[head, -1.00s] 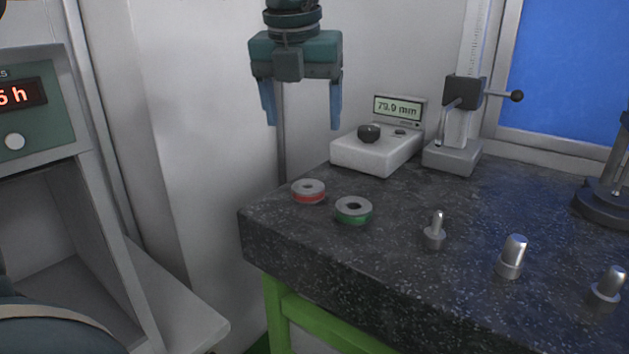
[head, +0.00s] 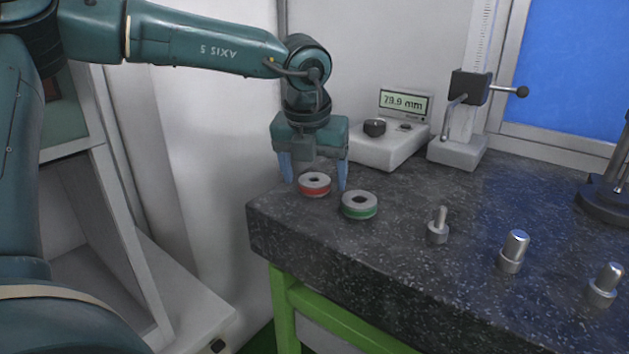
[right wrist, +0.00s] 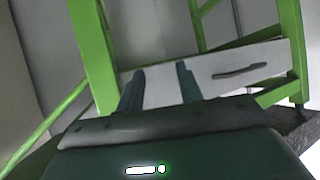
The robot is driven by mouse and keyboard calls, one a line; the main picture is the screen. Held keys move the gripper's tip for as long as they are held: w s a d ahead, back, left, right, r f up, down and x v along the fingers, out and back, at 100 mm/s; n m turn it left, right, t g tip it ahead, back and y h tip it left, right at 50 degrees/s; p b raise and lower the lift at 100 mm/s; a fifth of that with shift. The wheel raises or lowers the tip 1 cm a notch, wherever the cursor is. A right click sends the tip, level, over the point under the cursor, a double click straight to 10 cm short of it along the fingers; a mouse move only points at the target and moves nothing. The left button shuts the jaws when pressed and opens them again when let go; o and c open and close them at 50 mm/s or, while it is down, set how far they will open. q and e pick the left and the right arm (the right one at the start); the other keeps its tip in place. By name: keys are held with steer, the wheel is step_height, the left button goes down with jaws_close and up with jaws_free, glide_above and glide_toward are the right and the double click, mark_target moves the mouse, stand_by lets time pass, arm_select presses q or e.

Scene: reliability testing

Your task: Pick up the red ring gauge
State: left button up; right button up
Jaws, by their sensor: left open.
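The red ring gauge (head: 314,191), a grey ring with a red band, lies flat on the dark granite table near its left corner. My left gripper (head: 315,182) points down over it in the head view, open. One blue finger is on each side of the ring, and I cannot tell whether either touches it. My right gripper (right wrist: 160,70) shows in the right wrist view with its two fingers apart and nothing between them. It is away from the ring.
A green-banded ring gauge (head: 359,205) lies close to the right of the left gripper. Several metal plug pieces (head: 513,252) stand farther right. A display gauge box (head: 388,148) and a height stand (head: 458,150) are behind. The granite table's front edge (head: 330,262) is near.

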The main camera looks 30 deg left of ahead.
arm_select(q)
steer(key=shift+c, duration=0.3)
steer(key=c, duration=1.2)
